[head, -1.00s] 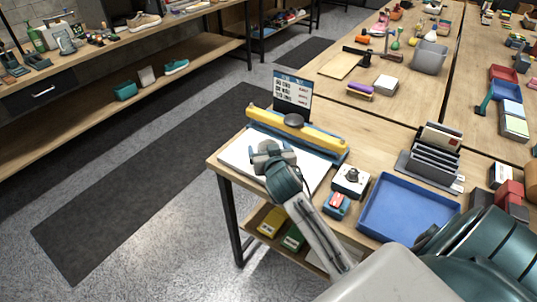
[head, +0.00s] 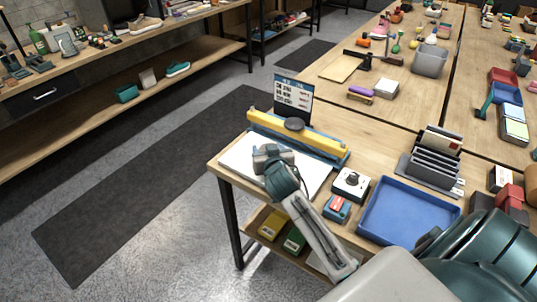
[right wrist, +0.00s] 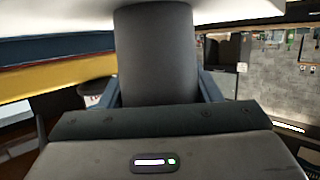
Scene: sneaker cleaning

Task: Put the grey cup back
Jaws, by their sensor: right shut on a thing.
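The grey cup (right wrist: 155,55) is a dark grey cylinder that fills the top middle of the right wrist view. My right gripper (right wrist: 158,88) is shut on it, with a blue-grey finger on each side. In the head view my right gripper (head: 270,155) is above the white sheet (head: 238,163) at the left end of the near table, in front of the yellow and blue bar (head: 310,137). In that view the cup cannot be clearly told from the gripper. My left gripper is not in view.
A printed sign (head: 293,95) stands behind the bar, near a dark round disc (head: 294,124). Right of the sheet are a white box with a knob (head: 350,184), a small blue and red box (head: 337,207), an empty blue tray (head: 408,210) and a grey rack (head: 434,165).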

